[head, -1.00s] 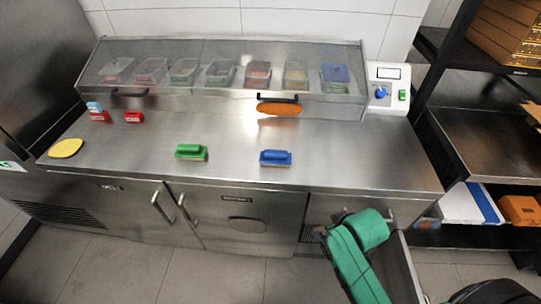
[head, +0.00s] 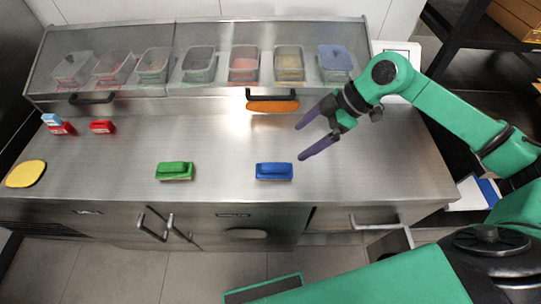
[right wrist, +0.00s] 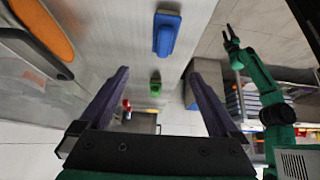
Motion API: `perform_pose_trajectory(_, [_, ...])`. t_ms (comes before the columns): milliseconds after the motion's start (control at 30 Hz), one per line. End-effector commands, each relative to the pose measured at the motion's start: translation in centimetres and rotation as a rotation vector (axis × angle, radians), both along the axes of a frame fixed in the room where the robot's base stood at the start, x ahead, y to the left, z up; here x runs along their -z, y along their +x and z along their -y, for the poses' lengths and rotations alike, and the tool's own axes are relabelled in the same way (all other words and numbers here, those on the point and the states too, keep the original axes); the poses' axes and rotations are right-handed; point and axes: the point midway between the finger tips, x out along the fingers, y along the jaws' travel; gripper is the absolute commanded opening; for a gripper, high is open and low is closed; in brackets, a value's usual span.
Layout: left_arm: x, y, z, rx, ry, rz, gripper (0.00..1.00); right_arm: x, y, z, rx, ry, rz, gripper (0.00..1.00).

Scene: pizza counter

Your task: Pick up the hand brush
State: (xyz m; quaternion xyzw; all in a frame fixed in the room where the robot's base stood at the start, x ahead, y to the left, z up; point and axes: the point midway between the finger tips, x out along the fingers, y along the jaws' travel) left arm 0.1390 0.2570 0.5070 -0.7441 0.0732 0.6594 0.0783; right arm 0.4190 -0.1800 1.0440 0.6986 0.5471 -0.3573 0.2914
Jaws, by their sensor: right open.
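A blue hand brush (head: 274,171) with a raised handle and a pale underside lies on the steel counter, near its front edge. A similar green hand brush (head: 174,171) lies to its left. My right gripper (head: 300,142) is open and empty above the counter, behind and right of the blue brush, fingers pointing left. In the right wrist view the blue brush (right wrist: 166,33) shows beyond the fingertips at the top, and the green brush (right wrist: 155,84) is farther off between the fingers. My left gripper (right wrist: 233,46) shows small in the right wrist view, its jaws unclear.
An orange oval (head: 272,106) lies by the glass-lidded topping case (head: 198,70) along the back. Red items (head: 102,127) and a yellow disc (head: 26,174) are at the left. The counter (head: 225,145) around the brushes is clear. A dark shelf (head: 460,50) stands right.

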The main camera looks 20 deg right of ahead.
Motion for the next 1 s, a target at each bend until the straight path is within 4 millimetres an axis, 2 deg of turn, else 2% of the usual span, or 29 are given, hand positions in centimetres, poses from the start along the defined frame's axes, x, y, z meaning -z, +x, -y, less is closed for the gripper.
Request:
perform_pose_trajectory(67, [-0.3, -0.7, -0.1, -0.001, 0.001, -0.011, 0.5, 0.7, -0.3, 0.8, 0.02, -0.04, -0.036, 0.97])
perform_pose_trajectory(167, [-1.1, -2.2, -0.1, -0.001, 0.002, -0.034, 0.5, 2.1, -0.2, -0.4, 0.018, -0.037, -0.041, 0.97])
perform_pose_trajectory(300, [-2.4, -3.5, -0.3, -0.001, 0.006, -0.056, 0.5, 5.2, 0.4, -2.5, 0.017, -0.034, -0.04, 0.97])
perform_pose_trajectory(467, [-3.0, -3.2, -0.4, -0.001, 0.007, -0.053, 0.5, 7.7, 0.8, -3.9, 0.018, -0.035, -0.036, 0.97])
perform_pose_trajectory(667, [-5.3, -1.8, -0.3, 0.001, 0.004, -0.029, 0.5, 10.0, 1.5, -6.0, 0.016, -0.032, -0.037, 0.97])
perform_pose_trajectory(800, [-5.3, -1.7, -0.2, 0.001, 0.004, -0.027, 0.5, 12.1, 1.7, -6.8, 0.017, -0.035, -0.034, 0.97])
perform_pose_trajectory(1000, [-5.2, -1.8, -0.2, 0.001, 0.005, -0.03, 0.5, 12.4, 1.7, -6.9, 0.016, -0.036, -0.033, 0.97])
